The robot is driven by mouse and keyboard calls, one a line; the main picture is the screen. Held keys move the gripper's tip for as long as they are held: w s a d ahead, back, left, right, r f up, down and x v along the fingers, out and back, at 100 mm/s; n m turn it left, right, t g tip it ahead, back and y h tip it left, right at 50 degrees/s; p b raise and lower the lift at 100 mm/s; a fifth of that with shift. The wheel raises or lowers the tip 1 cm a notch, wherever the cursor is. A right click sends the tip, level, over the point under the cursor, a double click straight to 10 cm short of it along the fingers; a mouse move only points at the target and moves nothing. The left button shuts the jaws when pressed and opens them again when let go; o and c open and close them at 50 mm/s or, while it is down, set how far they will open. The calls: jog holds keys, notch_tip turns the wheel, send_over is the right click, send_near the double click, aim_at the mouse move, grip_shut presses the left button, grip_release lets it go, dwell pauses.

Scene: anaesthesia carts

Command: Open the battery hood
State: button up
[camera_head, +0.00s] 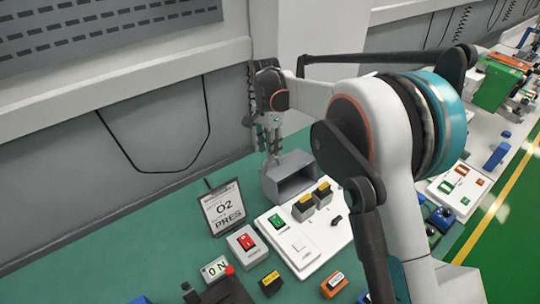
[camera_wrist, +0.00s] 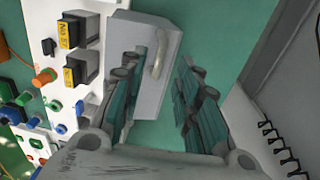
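A grey box-like cover (camera_head: 287,182), which I take to be the battery hood, stands on the green bench at the end of a white panel. In the head view its hollow, dark side faces the panel. In the wrist view the cover (camera_wrist: 148,95) shows a pale curved handle (camera_wrist: 160,52) on its face. My gripper (camera_head: 270,145) points down, just above and behind the cover. In the wrist view my gripper (camera_wrist: 160,95) is open, its fingers on either side of the handle in the picture. Nothing is held; I cannot tell whether a finger touches the cover.
A white panel (camera_head: 318,240) with yellow-labelled switches stands in front of the cover. A sign reading O2 PRES (camera_head: 224,208) and a red-switch box (camera_head: 247,243) are to the left. The grey wall (camera_head: 170,130) is close behind.

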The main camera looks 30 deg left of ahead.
jog(key=shift+d+f, duration=0.1)
jog(key=shift+f, duration=1.5)
grip_shut()
jog(key=shift+r, duration=0.1)
